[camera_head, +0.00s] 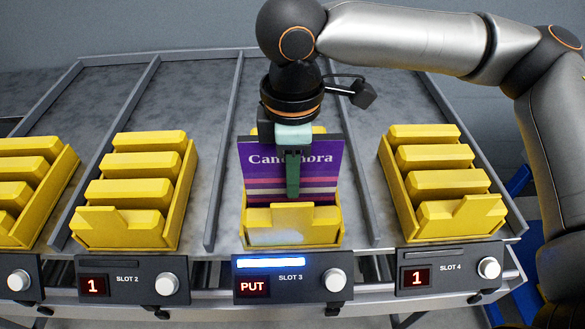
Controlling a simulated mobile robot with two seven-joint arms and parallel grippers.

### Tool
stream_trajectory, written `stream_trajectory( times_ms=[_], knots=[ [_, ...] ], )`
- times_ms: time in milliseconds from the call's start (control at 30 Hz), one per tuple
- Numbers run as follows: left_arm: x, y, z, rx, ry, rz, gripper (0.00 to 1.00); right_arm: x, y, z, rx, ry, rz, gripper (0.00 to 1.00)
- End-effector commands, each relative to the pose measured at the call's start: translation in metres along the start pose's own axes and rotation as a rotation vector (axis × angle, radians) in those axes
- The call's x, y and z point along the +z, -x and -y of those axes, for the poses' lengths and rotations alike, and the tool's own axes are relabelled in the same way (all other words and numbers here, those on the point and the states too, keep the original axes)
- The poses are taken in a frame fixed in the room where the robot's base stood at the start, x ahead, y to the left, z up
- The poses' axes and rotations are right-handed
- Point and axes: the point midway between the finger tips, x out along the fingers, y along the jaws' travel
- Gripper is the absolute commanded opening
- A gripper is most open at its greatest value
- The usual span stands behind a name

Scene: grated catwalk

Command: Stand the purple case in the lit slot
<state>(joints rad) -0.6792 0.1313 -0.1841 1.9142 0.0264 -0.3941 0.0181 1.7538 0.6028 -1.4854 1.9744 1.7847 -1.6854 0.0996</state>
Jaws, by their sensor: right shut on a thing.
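The purple case (262,177), printed "Candombra" with striped bands, stands upright at slot 3. Its lower part is behind the front wall of the yellow slot 3 holder (322,228); whether its bottom touches the holder's floor is hidden. My right gripper (292,185) comes down from above and is shut on the case, one green finger showing across its front face. The slot 3 panel (310,276) has a lit bar (270,263) and its display reads "PUT". My left gripper is not in view.
Yellow holders stand at slot 2 (133,195) and slot 4 (440,185), with another at the far left (30,185). Their displays read "1" at slots 2 and 4. Metal dividers separate the lanes. The grey surface behind the holders is clear.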

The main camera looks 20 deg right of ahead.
Motion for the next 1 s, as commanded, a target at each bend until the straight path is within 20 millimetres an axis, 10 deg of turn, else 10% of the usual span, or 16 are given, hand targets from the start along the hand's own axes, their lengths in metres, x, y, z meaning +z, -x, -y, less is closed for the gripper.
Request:
stream_trajectory(
  times_ms=[700, 733, 1000],
  knots=[
    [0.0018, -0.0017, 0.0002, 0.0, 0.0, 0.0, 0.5, 0.0001, -0.0092, 0.0001, 0.0, 0.0, 0.0, 0.0],
    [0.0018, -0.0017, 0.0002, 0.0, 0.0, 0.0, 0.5, 0.0001, -0.0092, 0.0001, 0.0, 0.0, 0.0, 0.2],
    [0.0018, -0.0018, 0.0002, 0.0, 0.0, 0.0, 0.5, 0.0001, -0.0092, 0.0001, 0.0, 0.0, 0.0, 0.51]
  ],
)
